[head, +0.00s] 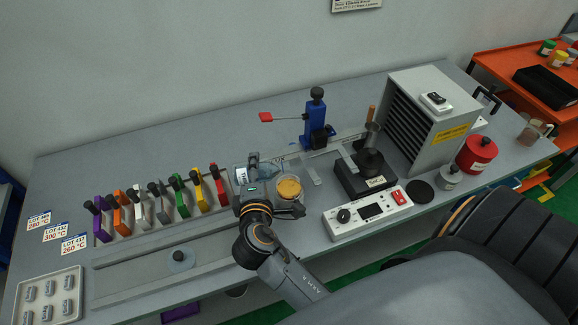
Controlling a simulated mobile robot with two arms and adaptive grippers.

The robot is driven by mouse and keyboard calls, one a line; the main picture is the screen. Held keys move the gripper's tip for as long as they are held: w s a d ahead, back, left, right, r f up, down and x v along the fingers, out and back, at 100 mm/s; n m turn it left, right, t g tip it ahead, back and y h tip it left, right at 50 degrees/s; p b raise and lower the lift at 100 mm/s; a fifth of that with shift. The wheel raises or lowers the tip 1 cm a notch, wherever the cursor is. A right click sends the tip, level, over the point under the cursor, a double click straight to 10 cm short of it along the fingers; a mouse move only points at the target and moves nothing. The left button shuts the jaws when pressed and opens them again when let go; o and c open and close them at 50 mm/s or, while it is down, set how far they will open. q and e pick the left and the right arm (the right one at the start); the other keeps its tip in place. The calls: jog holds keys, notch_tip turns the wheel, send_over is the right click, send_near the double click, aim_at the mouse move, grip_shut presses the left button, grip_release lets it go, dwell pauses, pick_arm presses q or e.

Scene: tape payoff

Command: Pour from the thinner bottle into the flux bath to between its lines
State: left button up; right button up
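A clear bottle (240,176) with a blue and white label lies tilted nearly flat at the middle of the bench; its print is too small to read. My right gripper (264,172) reaches in from below and appears shut around it, with a finger crossing in front of it. A round clear vessel with amber contents, which looks like the flux bath (289,188), stands just right of the gripper. Part of its rim and its lines cannot be made out, and I cannot tell whether liquid is flowing. My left gripper is not in view.
Several coloured clamps (180,196) stand in a row to the left. A blue press (316,122) stands behind, and a black-based device (366,175) and white control box (368,213) stand to the right. A red can (477,154) is farther right.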

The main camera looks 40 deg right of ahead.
jog(key=shift+f, duration=0.1)
jog(key=shift+w+a, duration=0.2)
jog(key=shift+w, duration=0.1)
jog(key=shift+w+a, duration=0.25)
jog(key=shift+w+a+m, duration=0.15)
jog(key=shift+a+m, duration=0.15)
jog(key=shift+a, duration=0.3)
dwell(0.3)
